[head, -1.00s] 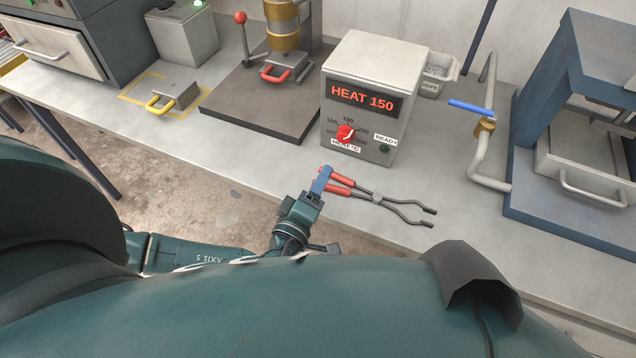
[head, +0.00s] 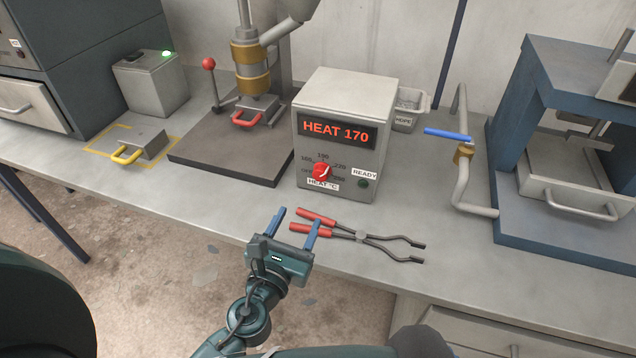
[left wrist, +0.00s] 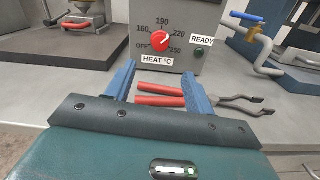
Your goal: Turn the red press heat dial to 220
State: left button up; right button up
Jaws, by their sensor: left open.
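The red heat dial (head: 321,172) is on the front of the light grey control box (head: 348,92). Its lit display (head: 337,131) reads HEAT 170. The dial also shows in the left wrist view (left wrist: 160,42), among the marks OFF, 160, 190, 220 and 250. The dial has a white pointer line, too small to read exactly. My left gripper (head: 296,221) is open and empty, its two blue fingers apart, in front of and below the dial and not touching it. In the left wrist view the dial lies beyond the fingertips (left wrist: 160,68). My right gripper is not in view.
Red-handled tongs (head: 360,236) lie on the bench between my left gripper and the box. A red-knobbed press (head: 252,75) stands left; a pipe with a blue valve handle (head: 449,133) and a blue press frame (head: 510,140) stand right. A HDPE bin (head: 404,118) is behind.

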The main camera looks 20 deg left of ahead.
aim_at(319, 177)
pick_arm(q)
jog(key=w, duration=0.8)
jog(key=w+p, duration=0.1)
jog(key=w, duration=0.4)
jog(key=shift+d, duration=0.25)
jog(key=shift+c, duration=0.3)
jog(key=c, duration=0.9)
jog(key=shift+r+m+p, duration=0.15)
jog(key=shift+m+p, duration=0.55)
jog(key=shift+m, duration=0.8)
jog(key=o, duration=1)
jog(key=shift+c, duration=0.2)
